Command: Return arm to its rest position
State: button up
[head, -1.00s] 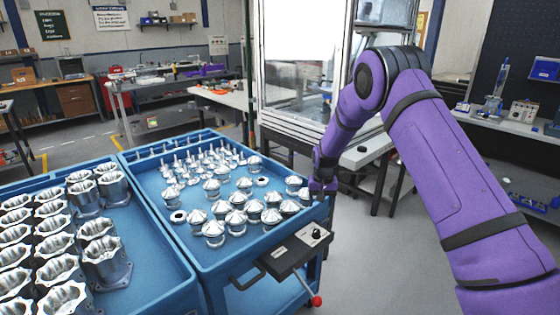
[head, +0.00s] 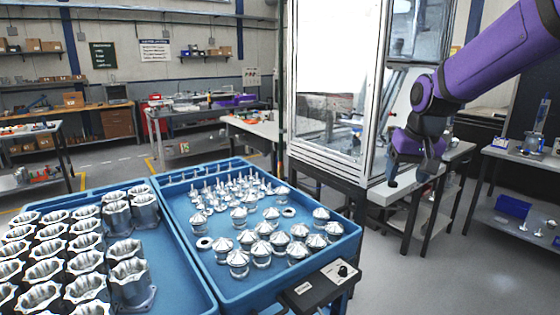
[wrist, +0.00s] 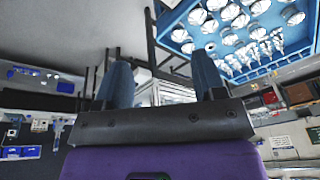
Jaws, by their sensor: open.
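My purple arm reaches in from the upper right of the head view. My gripper (head: 408,178) hangs from its end, to the right of the blue parts tray and in front of the glass-walled machine. In the wrist view my gripper (wrist: 160,85) shows two blue-grey fingers set well apart, with nothing between them. It is open and empty, apart from the trays and the bench.
A blue tray (head: 337,250) holds silver domed parts and small pins. A second blue tray (head: 190,290) at left holds silver housings. A glass-walled machine (head: 335,110) stands behind. A white-topped bench (head: 400,190) is near my gripper. Floor (head: 440,275) at lower right is clear.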

jog(key=s+d+r+t, duration=0.1)
jog(key=s+r, duration=0.1)
jog(key=s, duration=1.1)
jog(key=s+d+r+t, duration=0.1)
jog(key=s+r, duration=0.1)
jog(key=s, duration=1.2)
jog(key=shift+s+d+r+n, duration=0.15)
jog(key=shift+s+n, duration=0.05)
jog(key=shift+n, duration=0.2)
